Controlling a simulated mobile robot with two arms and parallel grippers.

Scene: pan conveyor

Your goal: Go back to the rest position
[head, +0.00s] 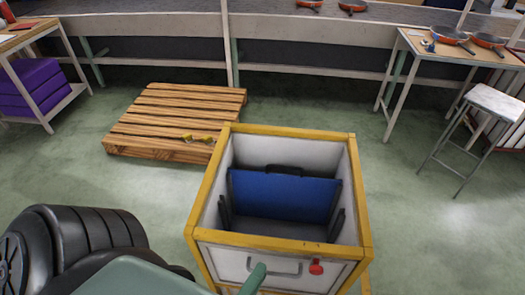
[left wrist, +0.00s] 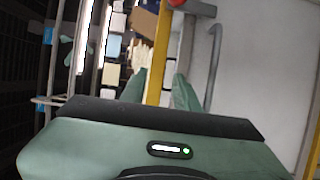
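My left gripper (head: 253,279) shows at the bottom of the head view, in front of the near wall of a yellow-framed white box. Most of it is hidden or cut off there. In the left wrist view its two green fingers (left wrist: 159,92) stand apart with nothing held between them. A yellow frame bar (left wrist: 160,55) of the box and its white wall (left wrist: 245,65) show beyond the fingers; I cannot tell whether they touch. My right gripper is in neither view.
The box (head: 225,255) has a handle, a red knob (head: 316,267) and a blue panel (head: 280,195) inside. A wooden pallet (head: 165,125) lies behind it. Orange pans sit on the conveyor (head: 190,24) and the right table (head: 415,43). A stool (head: 495,102) stands right.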

